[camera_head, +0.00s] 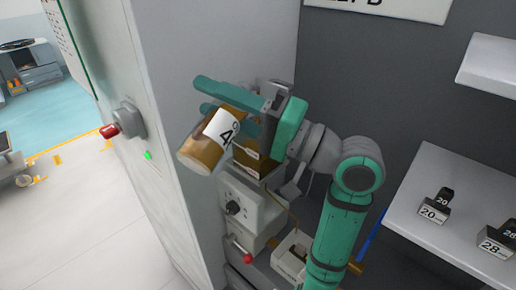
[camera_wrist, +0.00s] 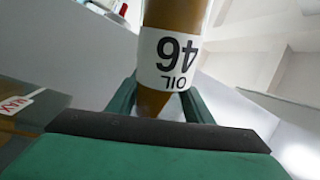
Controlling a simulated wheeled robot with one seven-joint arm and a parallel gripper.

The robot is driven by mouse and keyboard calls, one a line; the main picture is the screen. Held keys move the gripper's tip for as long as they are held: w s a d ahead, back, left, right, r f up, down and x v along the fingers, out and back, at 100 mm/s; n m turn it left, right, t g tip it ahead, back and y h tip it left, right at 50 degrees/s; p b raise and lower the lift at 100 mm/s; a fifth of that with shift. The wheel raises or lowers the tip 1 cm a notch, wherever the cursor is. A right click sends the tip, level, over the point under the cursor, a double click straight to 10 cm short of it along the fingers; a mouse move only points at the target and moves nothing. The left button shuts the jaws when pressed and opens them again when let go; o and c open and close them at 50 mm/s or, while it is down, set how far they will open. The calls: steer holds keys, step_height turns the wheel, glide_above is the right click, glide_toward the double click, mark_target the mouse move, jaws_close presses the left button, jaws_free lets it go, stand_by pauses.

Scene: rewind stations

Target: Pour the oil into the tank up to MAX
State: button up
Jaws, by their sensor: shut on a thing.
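My gripper (camera_head: 205,96) is shut on the oil bottle (camera_head: 202,152), a clear bottle of amber oil with a white label. The label reads "OIL 46" upside down in the wrist view (camera_wrist: 168,55). The bottle is tilted, with its broad end toward the lower left in the head view. Its mouth is hidden, so I cannot tell whether oil is flowing. The tank (camera_head: 250,163), a box with amber content, is just right of and behind the bottle. In the wrist view, its red-and-white MAX mark (camera_wrist: 18,103) shows at the left edge. The oil level is unclear.
A grey machine with a black knob (camera_head: 233,208) and a red knob (camera_head: 248,258) stands below the tank. A cabinet wall (camera_head: 185,120) is close on the left. A shelf (camera_head: 440,190) at right holds blocks marked 20 (camera_head: 434,210) and 28 (camera_head: 496,242).

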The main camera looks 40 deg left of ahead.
stand_by(0.4)
steer(key=shift+w+f+m+t, duration=0.1)
steer(key=shift+f+m+t, duration=0.4)
steer(key=shift+m, duration=0.4)
stand_by(2.9)
